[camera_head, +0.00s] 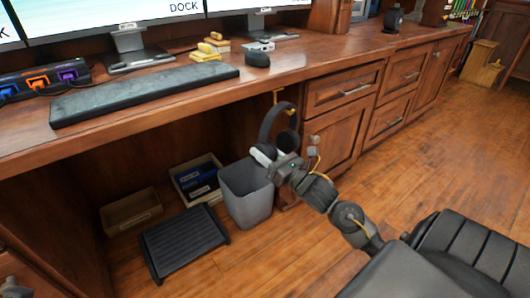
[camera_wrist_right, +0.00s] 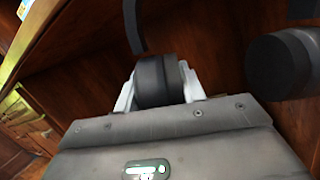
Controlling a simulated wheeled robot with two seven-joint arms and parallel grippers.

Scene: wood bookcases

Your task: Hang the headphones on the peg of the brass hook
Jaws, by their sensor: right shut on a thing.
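The dark headphones (camera_head: 265,127) are upright under the desk edge, band at the top. My right gripper (camera_head: 263,154) is shut on one earcup, low on the left side of the headphones. In the right wrist view that dark earcup (camera_wrist_right: 154,80) sits between the two pale fingers, and the other earcup (camera_wrist_right: 277,66) is at the right. My left gripper is not in view.
The desk edge (camera_head: 170,109) runs just above the headphones. A grey bin (camera_head: 247,195) stands below, beside a black footrest (camera_head: 184,240) and open boxes. A cabinet door (camera_head: 338,141) with a knob is close on the right.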

